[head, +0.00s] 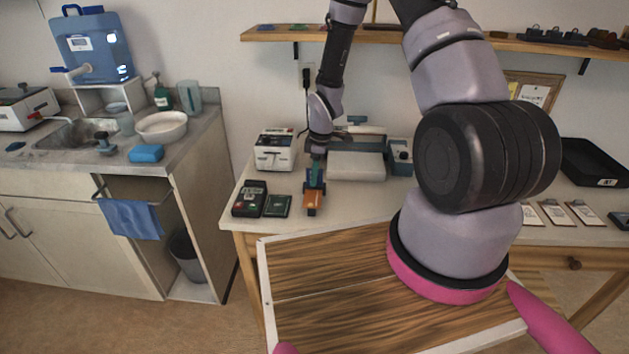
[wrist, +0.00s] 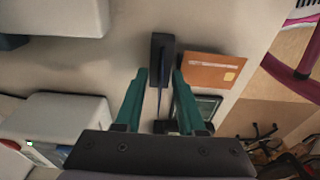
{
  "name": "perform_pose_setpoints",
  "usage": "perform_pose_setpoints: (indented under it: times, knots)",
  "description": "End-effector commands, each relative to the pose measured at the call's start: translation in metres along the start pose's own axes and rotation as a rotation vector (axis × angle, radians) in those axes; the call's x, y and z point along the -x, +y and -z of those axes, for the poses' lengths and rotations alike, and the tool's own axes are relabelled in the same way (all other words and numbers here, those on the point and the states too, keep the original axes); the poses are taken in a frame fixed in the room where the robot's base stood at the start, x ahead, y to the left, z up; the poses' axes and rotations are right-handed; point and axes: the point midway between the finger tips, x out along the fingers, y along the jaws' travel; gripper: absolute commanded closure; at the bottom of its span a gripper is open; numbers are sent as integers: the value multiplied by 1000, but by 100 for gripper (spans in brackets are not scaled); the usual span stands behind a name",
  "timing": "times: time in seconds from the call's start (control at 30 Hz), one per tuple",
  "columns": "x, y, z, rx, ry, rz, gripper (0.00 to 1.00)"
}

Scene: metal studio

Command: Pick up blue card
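My gripper (wrist: 160,77) points down over the table in the wrist view, its two teal fingers open and apart. Between them is a thin dark-blue edge (wrist: 159,92), which looks like the blue card seen edge-on, below a dark block (wrist: 162,46). A gap shows on either side, with no clear contact. An orange card (wrist: 212,70) with a yellow patch lies just right of the right finger. In the head view my gripper (head: 316,174) is small, just above the orange card (head: 312,198); the blue card's face cannot be made out there.
A black box (head: 249,198) and a dark green-edged flat item (head: 277,206) lie left of the gripper. A white device (head: 275,150) and a larger grey-white machine (head: 356,163) stand behind. The table's front edge is close. A wall shelf (head: 381,36) runs above.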

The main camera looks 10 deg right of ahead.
Motion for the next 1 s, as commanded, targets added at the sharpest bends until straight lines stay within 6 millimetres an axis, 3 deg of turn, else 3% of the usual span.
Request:
perform_pose_setpoints:
  times: [0.07, 0.1, 0.17, 0.57, 0.67, 1.0]
  knots:
    - [0, 0, 0, 0, 0, 0, 65]
    - [0, 0, 0, 0, 0, 0, 80]
    - [0, 0, 0, 0, 0, 0, 100]
    - [4, 0, 0, -1, 1, 0, 100]
    - [15, 1, 2, -1, 2, -3, 100]
    - [80, 1, 9, -1, 1, -2, 100]
